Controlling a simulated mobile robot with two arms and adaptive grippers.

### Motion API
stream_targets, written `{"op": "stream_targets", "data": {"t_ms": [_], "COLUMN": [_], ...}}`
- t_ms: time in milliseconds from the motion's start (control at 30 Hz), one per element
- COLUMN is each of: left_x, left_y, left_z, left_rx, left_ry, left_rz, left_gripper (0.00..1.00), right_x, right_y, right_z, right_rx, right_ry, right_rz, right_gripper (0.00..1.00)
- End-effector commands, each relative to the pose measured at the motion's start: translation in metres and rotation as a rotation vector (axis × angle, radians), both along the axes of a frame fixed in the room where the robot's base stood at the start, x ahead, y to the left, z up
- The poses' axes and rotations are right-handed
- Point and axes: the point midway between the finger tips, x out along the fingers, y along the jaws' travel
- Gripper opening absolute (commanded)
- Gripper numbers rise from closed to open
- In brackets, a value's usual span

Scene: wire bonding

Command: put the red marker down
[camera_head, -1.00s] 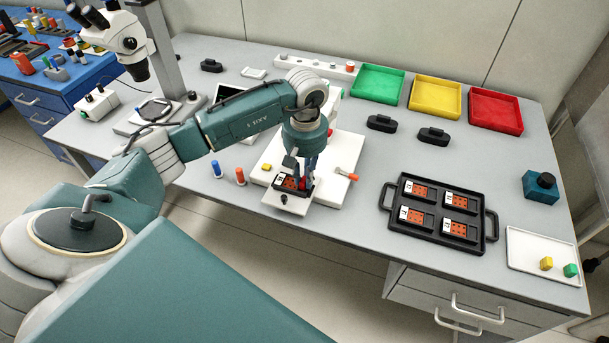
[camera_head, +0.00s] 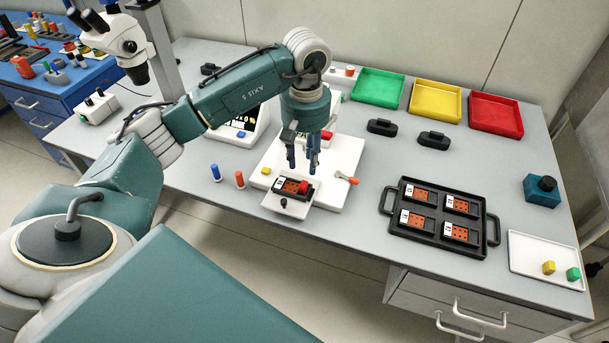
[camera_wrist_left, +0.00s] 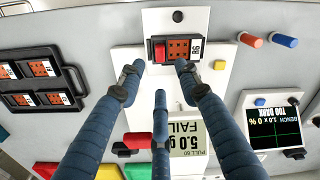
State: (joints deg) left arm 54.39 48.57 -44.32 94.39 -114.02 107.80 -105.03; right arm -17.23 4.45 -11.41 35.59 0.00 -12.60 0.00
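The red marker (camera_head: 304,187) is a small red block standing at one end of the orange-and-black board (camera_head: 287,185) in the white fixture (camera_head: 284,203). In the left wrist view the red marker (camera_wrist_left: 159,51) sits beside the orange face of the board (camera_wrist_left: 179,49), at the side away from its printed label. My left gripper (camera_head: 303,163) is above the board, clear of the marker. In the wrist view its blue fingers (camera_wrist_left: 159,74) are spread and empty. My right gripper does not show.
A black tray (camera_head: 395,231) with several boards lies to the right. A white tray (camera_head: 535,274) holds a yellow and a green block. Blue and orange pegs (camera_head: 240,178) stand left of the fixture. Green, yellow and red bins (camera_head: 496,127) line the back.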

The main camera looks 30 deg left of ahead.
Motion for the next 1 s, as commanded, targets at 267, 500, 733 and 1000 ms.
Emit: {"op": "stream_targets", "data": {"t_ms": [267, 500, 733, 1000], "left_x": [0.000, -0.001, -0.001, 0.000], "left_y": [-0.001, -0.001, -0.001, -0.007], "left_z": [0.043, 0.052, 0.051, 0.049], "left_rx": [0.000, 0.000, -0.001, -0.016], "left_ry": [-0.003, 0.001, 0.001, -0.002], "left_rz": [0.000, -0.001, 0.000, -0.002], "left_gripper": [0.34, 0.34, 0.34, 0.34], "right_x": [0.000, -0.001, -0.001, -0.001], "right_y": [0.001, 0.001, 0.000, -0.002], "right_z": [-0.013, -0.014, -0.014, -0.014], "right_rx": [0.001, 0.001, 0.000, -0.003], "right_ry": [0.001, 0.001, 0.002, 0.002], "right_rz": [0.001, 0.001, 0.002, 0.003], "right_gripper": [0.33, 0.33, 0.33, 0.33]}}
